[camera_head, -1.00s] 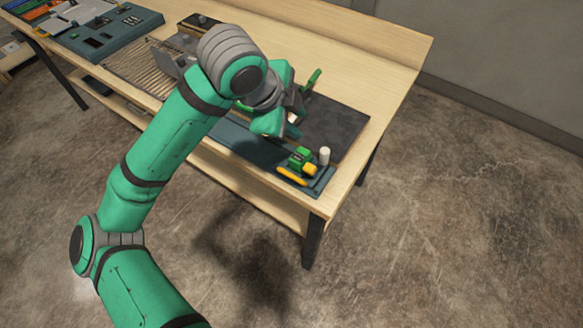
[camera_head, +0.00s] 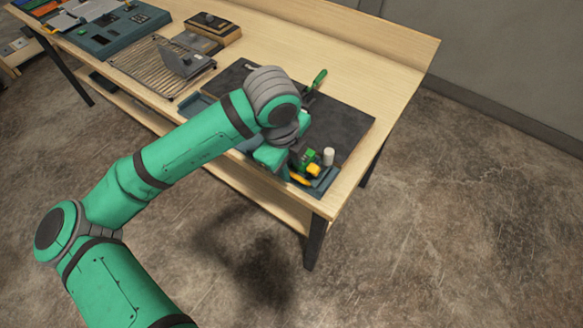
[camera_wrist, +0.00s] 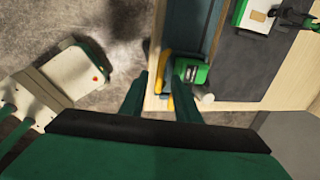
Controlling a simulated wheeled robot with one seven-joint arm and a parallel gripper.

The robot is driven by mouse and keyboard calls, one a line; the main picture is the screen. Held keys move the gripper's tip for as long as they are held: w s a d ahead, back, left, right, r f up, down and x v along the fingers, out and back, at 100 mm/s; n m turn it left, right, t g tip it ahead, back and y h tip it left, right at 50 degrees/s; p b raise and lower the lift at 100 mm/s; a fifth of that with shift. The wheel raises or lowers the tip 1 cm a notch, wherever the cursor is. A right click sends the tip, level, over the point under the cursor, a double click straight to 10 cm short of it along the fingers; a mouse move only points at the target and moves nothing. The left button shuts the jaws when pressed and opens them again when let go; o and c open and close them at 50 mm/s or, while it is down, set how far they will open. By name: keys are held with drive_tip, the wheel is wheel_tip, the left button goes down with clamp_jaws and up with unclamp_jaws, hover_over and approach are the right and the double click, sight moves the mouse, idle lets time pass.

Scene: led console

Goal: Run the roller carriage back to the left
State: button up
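The roller carriage appears to be the small green block (camera_head: 302,157) with yellow parts (camera_head: 313,170), at the right end of a blue-grey track (camera_head: 322,184) along the table's front edge. In the wrist view the green block (camera_wrist: 193,74) is partly hidden by the right finger, and a yellow strip (camera_wrist: 167,101) shows between the fingers. My gripper (camera_wrist: 160,76) is open, with its fingers spread above the track's end. In the head view my wrist hides the fingertips and the middle of the track. I cannot tell whether the fingers touch the block.
A white cylinder (camera_head: 328,156) stands beside the green block. A dark mat (camera_head: 345,118) lies behind the track, with a green-handled item (camera_head: 319,78) near my wrist. A ribbed rack (camera_head: 150,66) is on the left. The back right tabletop is clear.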

drive_tip(key=shift+w+d+f, duration=0.1)
drive_tip(key=shift+w+f, duration=0.05)
drive_tip(key=shift+f, duration=0.9)
clamp_jaws()
drive_tip(key=shift+w, duration=0.1)
